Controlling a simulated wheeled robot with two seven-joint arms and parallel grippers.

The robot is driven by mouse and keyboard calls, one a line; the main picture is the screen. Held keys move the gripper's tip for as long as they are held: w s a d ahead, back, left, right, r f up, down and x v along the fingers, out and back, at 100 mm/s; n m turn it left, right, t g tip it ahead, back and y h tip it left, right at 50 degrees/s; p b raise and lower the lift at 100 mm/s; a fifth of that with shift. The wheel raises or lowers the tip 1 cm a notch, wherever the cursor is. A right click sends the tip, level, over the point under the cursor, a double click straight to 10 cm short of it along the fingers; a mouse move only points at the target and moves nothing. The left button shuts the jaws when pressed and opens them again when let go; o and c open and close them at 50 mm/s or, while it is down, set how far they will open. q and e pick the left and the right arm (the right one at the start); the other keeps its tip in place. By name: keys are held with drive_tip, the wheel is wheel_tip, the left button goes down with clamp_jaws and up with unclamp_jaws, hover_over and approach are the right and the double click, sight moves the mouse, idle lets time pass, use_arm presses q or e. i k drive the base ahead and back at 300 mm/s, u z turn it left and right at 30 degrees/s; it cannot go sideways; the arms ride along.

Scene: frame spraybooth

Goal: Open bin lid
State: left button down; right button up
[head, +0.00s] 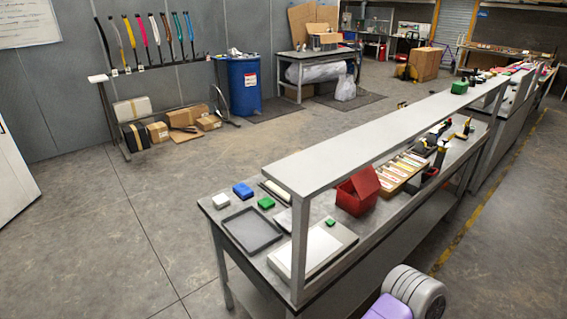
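A red bin (347,197) stands on the grey workbench, under the raised shelf. A red panel that looks like its lid (365,183) stands tilted at its right side; I cannot tell how far it is open. Neither of my grippers shows. A grey and purple part at the lower right looks like a link of my own arm.
The long workbench (286,221) holds a dark tray (252,230), a white board (308,250), blue and green blocks and a wooden rack (404,170). The shelf (380,130) overhangs it. Cardboard boxes (185,117) lie by the wall. The floor at left is clear.

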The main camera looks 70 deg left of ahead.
sight(366, 182)
drive_tip(key=u, duration=2.15)
